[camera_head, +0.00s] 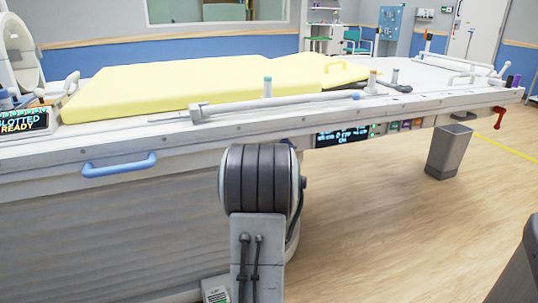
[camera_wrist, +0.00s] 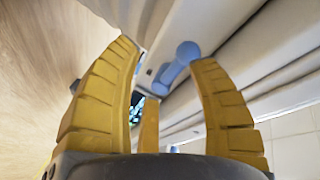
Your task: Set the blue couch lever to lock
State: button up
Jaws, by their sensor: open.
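In the wrist view, my gripper (camera_wrist: 165,56) has its yellow fingers spread wide, with nothing held. A blue lever (camera_wrist: 180,62) with a rounded end shows between the fingertips in the picture, against the white side of the couch. I see no contact, and the gap in depth cannot be told. In the head view, only a small blue bit (camera_head: 288,143) shows behind my arm, possibly this lever; my fingers are hidden there. The white couch (camera_head: 185,143) spans the head view. Any lock marking is not visible.
A blue grab handle (camera_head: 118,165) is on the couch's near side at left. A dark display (camera_head: 342,135) with buttons sits right of my arm. A yellow pad (camera_head: 185,88) lies on top. A grey bin (camera_head: 449,150) and a red lever (camera_head: 499,117) are at right.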

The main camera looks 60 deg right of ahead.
jog(key=shift+w+d+r+m+h+b, duration=0.15)
jog(key=shift+w+d+m+b, duration=0.45)
jog(key=shift+d+m+b, duration=0.4)
jog(key=shift+w+d+m+h+b, duration=0.1)
jog(key=shift+w+d+m+b, duration=0.6)
jog(key=shift+d+m, duration=0.6)
jog(key=shift+w+d+r+m+h+b, duration=0.15)
jog(key=shift+w+d+m+b, duration=0.35)
jog(key=shift+d+m+b, duration=0.6)
jog(key=shift+a+f, duration=0.1)
grip_shut()
